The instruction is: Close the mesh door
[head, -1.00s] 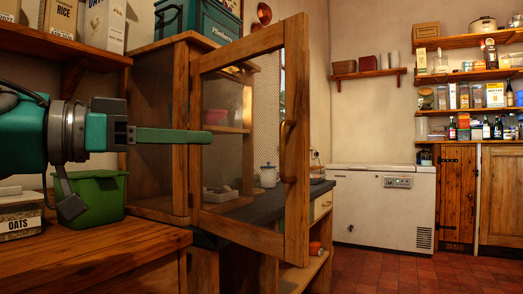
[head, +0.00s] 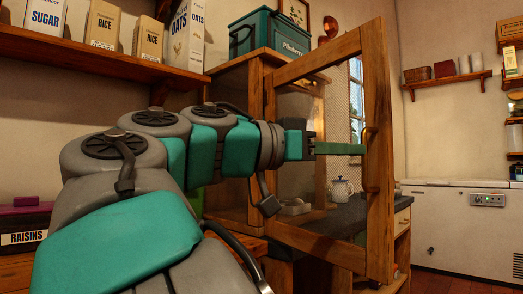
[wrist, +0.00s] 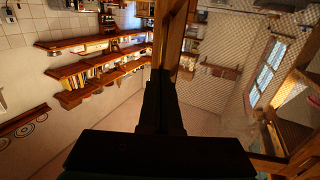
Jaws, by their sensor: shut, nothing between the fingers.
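The mesh door (head: 377,215) is a wooden frame with a see-through panel and a wooden handle (head: 371,160) on its right upright. It stands open, swung out from the wooden cabinet (head: 256,85). My gripper (head: 363,149) is shut and empty, with its green fingers level in front of the panel. In the wrist view, the dark fingers (wrist: 165,75) point at the door's wooden upright (wrist: 172,35), with mesh (wrist: 225,80) to the right.
A green box (head: 270,33) stands on the cabinet. A blue-and-white pot (head: 342,189) shows through the door on a dark worktop. A shelf of cartons (head: 90,51) is above my arm at left. A white chest freezer (head: 460,225) stands at right, with open space before it.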

